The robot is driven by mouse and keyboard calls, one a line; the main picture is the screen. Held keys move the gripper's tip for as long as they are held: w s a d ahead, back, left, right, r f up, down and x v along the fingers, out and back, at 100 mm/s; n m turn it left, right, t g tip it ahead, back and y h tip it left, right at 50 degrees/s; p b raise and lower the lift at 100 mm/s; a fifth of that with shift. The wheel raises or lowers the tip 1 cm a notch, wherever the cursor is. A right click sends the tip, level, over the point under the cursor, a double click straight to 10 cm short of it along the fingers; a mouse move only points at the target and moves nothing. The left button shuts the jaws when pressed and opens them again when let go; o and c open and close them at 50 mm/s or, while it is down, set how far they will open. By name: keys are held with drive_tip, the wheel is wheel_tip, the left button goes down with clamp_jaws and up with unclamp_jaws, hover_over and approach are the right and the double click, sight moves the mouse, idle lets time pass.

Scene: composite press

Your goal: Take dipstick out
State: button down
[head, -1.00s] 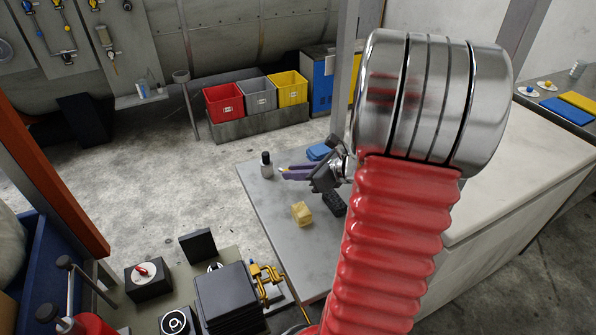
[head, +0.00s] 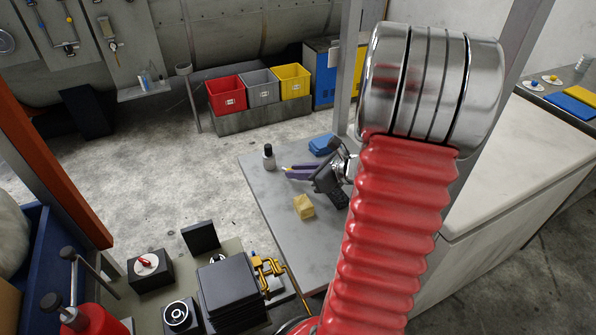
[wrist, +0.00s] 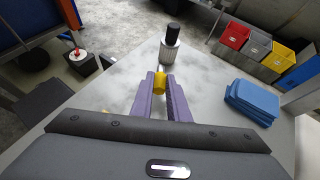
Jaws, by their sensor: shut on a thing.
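My gripper (wrist: 160,88) has purple fingers, shut on a small yellow cylinder (wrist: 160,80), which looks like the dipstick's handle. A short pale piece shows just beyond it in the wrist view; the rest of the dipstick cannot be made out. In the head view my gripper (head: 288,171) is over the grey table (head: 262,193), its fingers pointing left. A bottle with a black cap (wrist: 171,44) stands upright just beyond the fingertips; it also shows in the head view (head: 269,158). I cannot tell whether the yellow piece touches it.
A blue stack (wrist: 252,103) lies right of the fingers. A yellow block (head: 304,206) lies on the table, nearer than my gripper. Red (head: 227,96), grey (head: 260,90) and yellow bins (head: 292,82) stand behind on the floor. The table's left part is clear.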

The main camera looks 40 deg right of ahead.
drive_tip(key=shift+f, duration=0.95)
drive_tip(key=c, duration=1.6)
unclamp_jaws()
drive_tip(key=shift+s, duration=0.1)
drive_tip(key=v, duration=1.3)
drive_tip(key=shift+s+d+r, duration=0.1)
drive_tip(key=shift+s, duration=0.2)
